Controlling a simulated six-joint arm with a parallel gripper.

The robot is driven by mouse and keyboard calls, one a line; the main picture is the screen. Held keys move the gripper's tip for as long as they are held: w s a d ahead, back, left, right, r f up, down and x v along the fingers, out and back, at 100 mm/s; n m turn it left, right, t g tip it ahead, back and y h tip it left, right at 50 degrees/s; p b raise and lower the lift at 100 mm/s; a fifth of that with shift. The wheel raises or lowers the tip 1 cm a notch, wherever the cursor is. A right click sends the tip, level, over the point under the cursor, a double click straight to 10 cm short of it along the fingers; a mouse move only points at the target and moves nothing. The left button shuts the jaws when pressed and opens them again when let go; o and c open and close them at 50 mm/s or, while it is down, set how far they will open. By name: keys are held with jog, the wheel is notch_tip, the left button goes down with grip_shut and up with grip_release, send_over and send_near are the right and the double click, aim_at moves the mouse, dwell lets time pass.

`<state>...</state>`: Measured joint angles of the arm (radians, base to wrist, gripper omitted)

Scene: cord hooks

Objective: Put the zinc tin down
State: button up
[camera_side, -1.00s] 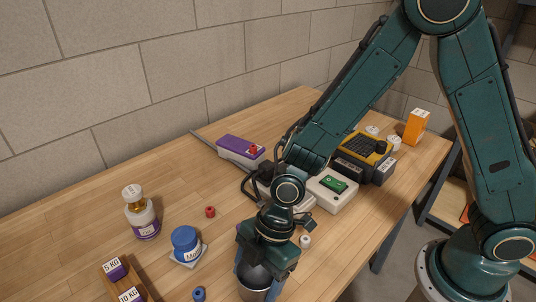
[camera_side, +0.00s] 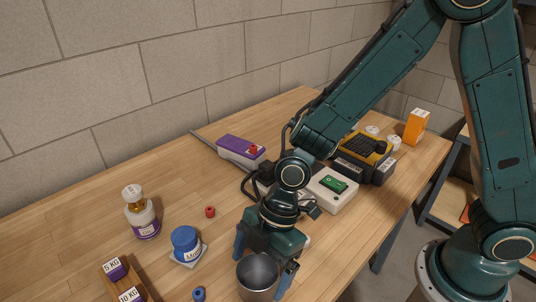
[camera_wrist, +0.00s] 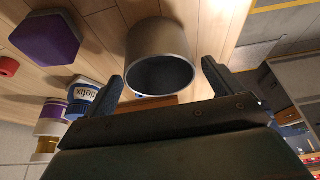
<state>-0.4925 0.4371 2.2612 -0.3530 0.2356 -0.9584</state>
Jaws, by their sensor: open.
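The zinc tin (camera_side: 257,279) is a grey metal cup with a dark, empty inside. It stands at the near edge of the side view, mouth up, and its base is partly cut off there. The tin (camera_wrist: 160,40) also shows at the top middle of the wrist view, its mouth facing the camera. My gripper (camera_wrist: 160,78) is open, with one finger on each side of the tin's rim and visible gaps between them and it. In the side view the blue-grey fingers flank the tin.
A blue-lidded jar (camera_side: 185,240) on a pale coaster, a brown bottle (camera_side: 141,217) and a red piece (camera_side: 210,211) stand to the left. A small blue piece (camera_side: 199,293) is close by. A white box with a green screen (camera_side: 333,186) lies behind my gripper.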

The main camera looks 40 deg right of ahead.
jog(key=v, duration=0.8)
jog(key=shift+d+r, duration=0.15)
jog(key=shift+r, duration=0.25)
jog(key=shift+d+r, duration=0.1)
jog(key=shift+r, duration=0.1)
jog(key=s+d+r+m+t+h, duration=0.2)
jog(key=s+d+r+m+t, duration=0.1)
jog(key=d+r+m, duration=0.75)
jog(key=s+d+r+m+t+h, duration=0.2)
jog(key=s+d+m, duration=0.5)
jog(key=d, duration=0.4)
jog(key=shift+s+d+r+t, duration=0.25)
jog(key=shift+s+d+t, duration=0.05)
jog(key=shift+s, duration=0.3)
